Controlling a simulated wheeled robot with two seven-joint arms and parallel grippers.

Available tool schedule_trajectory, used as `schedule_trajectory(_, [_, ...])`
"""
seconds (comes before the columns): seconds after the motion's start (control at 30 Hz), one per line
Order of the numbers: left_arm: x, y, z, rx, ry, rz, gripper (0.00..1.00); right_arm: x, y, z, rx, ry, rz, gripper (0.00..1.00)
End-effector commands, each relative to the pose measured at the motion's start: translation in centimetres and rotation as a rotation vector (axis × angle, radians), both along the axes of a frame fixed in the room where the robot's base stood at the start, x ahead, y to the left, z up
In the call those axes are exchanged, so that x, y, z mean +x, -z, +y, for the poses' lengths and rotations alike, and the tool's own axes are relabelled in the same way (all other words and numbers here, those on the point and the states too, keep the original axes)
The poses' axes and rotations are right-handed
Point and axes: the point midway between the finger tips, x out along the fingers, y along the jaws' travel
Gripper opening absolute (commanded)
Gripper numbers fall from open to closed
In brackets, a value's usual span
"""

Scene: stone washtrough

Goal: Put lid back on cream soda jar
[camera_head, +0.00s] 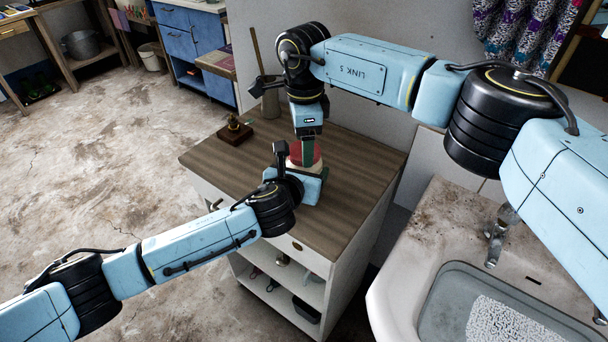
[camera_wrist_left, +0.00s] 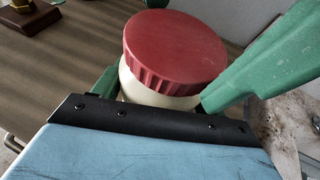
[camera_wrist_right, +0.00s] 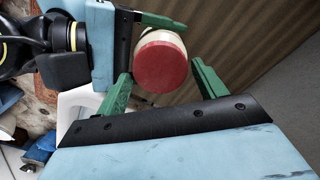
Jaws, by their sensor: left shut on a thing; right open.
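The cream soda jar is a cream-coloured jar (camera_wrist_left: 138,90) standing on the wooden cabinet top. The ribbed red lid (camera_wrist_left: 175,48) sits on its mouth and looks about level; I cannot tell whether it is fully seated. The lid also shows in the head view (camera_head: 316,155) and the right wrist view (camera_wrist_right: 163,66). My left gripper (camera_head: 301,172) is shut on the jar's body, low and from the side. My right gripper (camera_wrist_right: 160,72) points down from above, open, with its green fingers on either side of the lid; I see gaps between them and the lid.
The brown cabinet top (camera_head: 228,162) is mostly clear. A small trophy-like object on a dark wooden base (camera_head: 235,133) and a grey vase (camera_head: 270,103) stand at its back left. A stained sink (camera_head: 396,272) with a tap (camera_head: 497,236) is to the right.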

Motion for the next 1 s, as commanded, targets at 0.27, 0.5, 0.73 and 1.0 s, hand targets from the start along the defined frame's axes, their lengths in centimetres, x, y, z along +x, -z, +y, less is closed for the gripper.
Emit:
schedule_trajectory(0.27, [0.04,0.08,0.12,0.003,-0.002,0.000,0.08,-0.02,0.78,0.00,0.000,0.000,0.001,0.70])
schedule_trajectory(0.5, [0.05,0.07,0.12,0.003,-0.002,0.000,0.08,-0.02,0.75,0.00,0.000,0.000,0.001,0.56])
schedule_trajectory(0.73, [0.05,0.07,0.13,0.002,-0.002,0.000,0.08,-0.02,0.73,0.00,0.000,0.008,0.001,0.34])
schedule_trajectory(1.0, [0.06,0.07,0.14,0.003,-0.003,0.000,0.08,-0.03,0.72,0.00,0.000,0.006,0.001,0.77])
